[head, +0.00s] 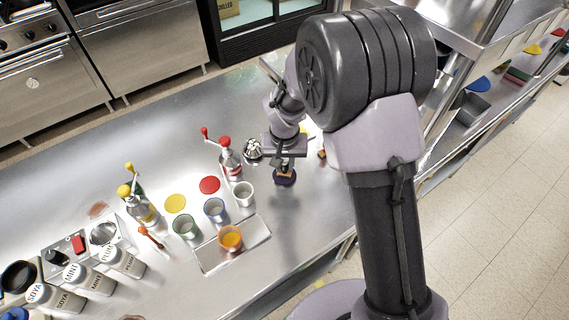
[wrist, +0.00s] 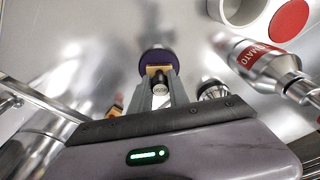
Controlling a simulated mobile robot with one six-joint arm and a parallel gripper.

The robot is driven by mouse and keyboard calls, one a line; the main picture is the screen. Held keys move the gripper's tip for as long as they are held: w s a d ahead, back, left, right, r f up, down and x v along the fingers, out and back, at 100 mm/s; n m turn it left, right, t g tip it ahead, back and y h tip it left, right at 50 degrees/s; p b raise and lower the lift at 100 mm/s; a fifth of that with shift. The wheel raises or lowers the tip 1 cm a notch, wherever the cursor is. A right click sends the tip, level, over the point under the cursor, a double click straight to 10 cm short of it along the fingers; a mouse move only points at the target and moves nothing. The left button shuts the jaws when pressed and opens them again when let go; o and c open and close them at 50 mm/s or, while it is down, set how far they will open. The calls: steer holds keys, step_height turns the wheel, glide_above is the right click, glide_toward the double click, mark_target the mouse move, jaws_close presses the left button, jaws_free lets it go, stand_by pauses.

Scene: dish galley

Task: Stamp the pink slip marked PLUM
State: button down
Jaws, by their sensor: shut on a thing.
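My gripper (head: 285,165) is shut on a stamp-like piece with a tan block and a round dark purple base (head: 285,179). In the wrist view, the fingers (wrist: 160,86) close around it, and the purple base (wrist: 154,58) shows beyond the fingertips. The piece is upright over bare steel counter; I cannot tell whether its base touches the counter. I cannot make out a pink slip marked PLUM in either view. My arm hides part of the counter to the right.
A red-capped TOMATO bottle (wrist: 258,62) stands close left of my gripper in the head view, with a grey cup (head: 243,194) nearby. Labelled canisters (head: 90,281), one reading PLUM (head: 123,262), stand at lower left.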

stand_by(0.3)
step_height(320, 180, up, 7)
steer(key=p, duration=0.5)
